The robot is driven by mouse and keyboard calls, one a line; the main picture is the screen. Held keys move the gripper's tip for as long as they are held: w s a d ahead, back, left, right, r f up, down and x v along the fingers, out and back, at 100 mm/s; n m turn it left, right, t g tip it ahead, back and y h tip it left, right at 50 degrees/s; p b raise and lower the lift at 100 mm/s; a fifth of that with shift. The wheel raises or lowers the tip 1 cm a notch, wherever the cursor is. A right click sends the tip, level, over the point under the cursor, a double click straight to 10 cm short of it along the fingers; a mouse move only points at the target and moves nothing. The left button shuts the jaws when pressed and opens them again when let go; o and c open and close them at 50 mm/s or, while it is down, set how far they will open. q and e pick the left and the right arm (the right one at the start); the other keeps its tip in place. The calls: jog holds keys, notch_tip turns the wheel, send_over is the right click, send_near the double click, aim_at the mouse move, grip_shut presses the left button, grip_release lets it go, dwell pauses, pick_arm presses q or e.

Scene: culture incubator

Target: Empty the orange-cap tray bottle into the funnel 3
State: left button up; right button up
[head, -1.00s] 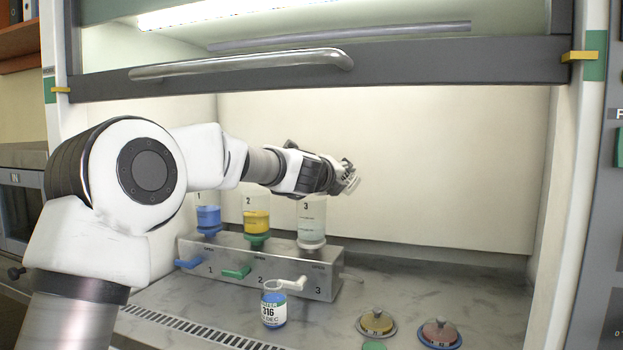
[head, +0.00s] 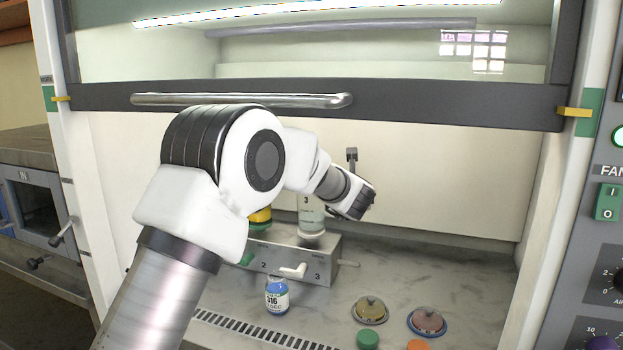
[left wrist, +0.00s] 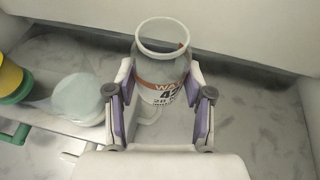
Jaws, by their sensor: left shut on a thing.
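My left gripper (left wrist: 160,105) is shut on a clear uncapped bottle (left wrist: 163,75). Its label has an orange band and reads partly "42". In the left wrist view its open mouth faces up toward the camera and it looks roughly upright. I cannot make out liquid in it. In the head view the bottle is hidden behind my left wrist. Funnel 3 (head: 311,217), clear with pale contents, stands on the metal block just left of my left gripper. A pale round top, likely funnel 3, shows left of the bottle in the left wrist view (left wrist: 78,97). My right gripper is not in view.
The metal block (head: 325,262) has a white lever and also bears a yellow funnel (head: 260,217). An orange cap (head: 418,345), a green cap (head: 367,340) and two round lids (head: 370,308) lie at front right. The raised sash (head: 430,105) hangs above.

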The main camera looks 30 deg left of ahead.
pick_arm(q)
jog(key=shift+w+r+p, duration=0.1)
jog(key=shift+r+p, duration=0.1)
jog(key=shift+p, duration=0.15)
notch_tip(320, 180, up, 4)
jog(key=p, duration=0.4)
jog(key=shift+r, duration=0.35)
jog(key=shift+f+b, duration=0.5)
jog(key=shift+f, duration=0.1)
notch_tip(320, 180, down, 5)
jog(key=b, duration=0.8)
jog(key=shift+a+n, duration=0.4)
jog(key=shift+s+a+r+n+t+h+b, duration=0.15)
jog(key=shift+a+r+n+t+h+b, duration=0.1)
jog(key=shift+r+b, duration=0.15)
jog(key=shift+s+a+r+n+t+h+b, duration=0.15)
jog(key=shift+r+n+h+b, duration=0.1)
jog(key=shift+r+b, duration=0.1)
jog(key=r, duration=0.1)
jog(key=a+r+n, duration=0.1)
jog(key=r, duration=0.1)
jog(key=r+n+h, duration=0.1)
jog(key=r, duration=0.1)
jog(key=shift+s+a+r+t, duration=0.15)
jog(key=shift+s+r+t, duration=0.05)
jog(key=shift+s+t, duration=0.2)
